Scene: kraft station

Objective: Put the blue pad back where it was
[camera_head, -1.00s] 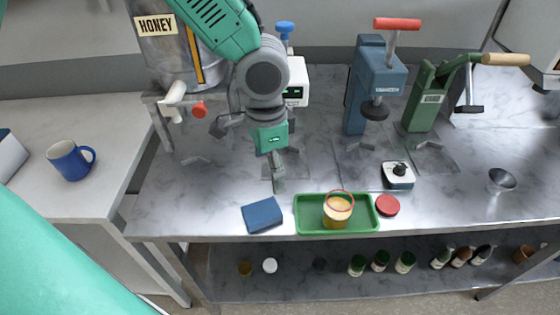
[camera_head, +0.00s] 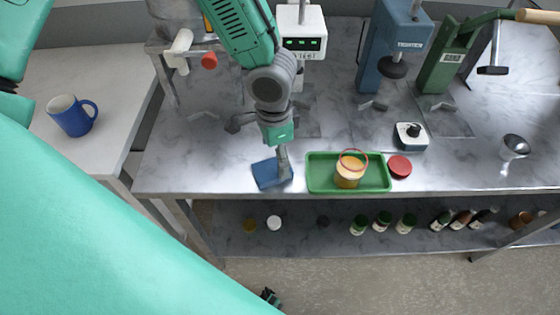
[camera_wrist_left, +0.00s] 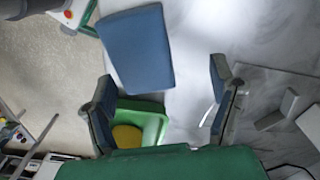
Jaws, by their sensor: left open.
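The blue pad (camera_head: 266,174) lies flat on the metal worktop near its front edge, just left of the green tray (camera_head: 316,174). My left gripper (camera_head: 284,172) is open, with its fingers low at the pad's right part and covering some of it. In the left wrist view the pad (camera_wrist_left: 138,48) lies ahead of the two spread fingers of my left gripper (camera_wrist_left: 163,88), with nothing held between them. I cannot tell whether the fingers touch the pad.
Blue (camera_head: 393,60) and green (camera_head: 445,55) presses stand farther back. A blue mug (camera_head: 72,115) is on the left counter.

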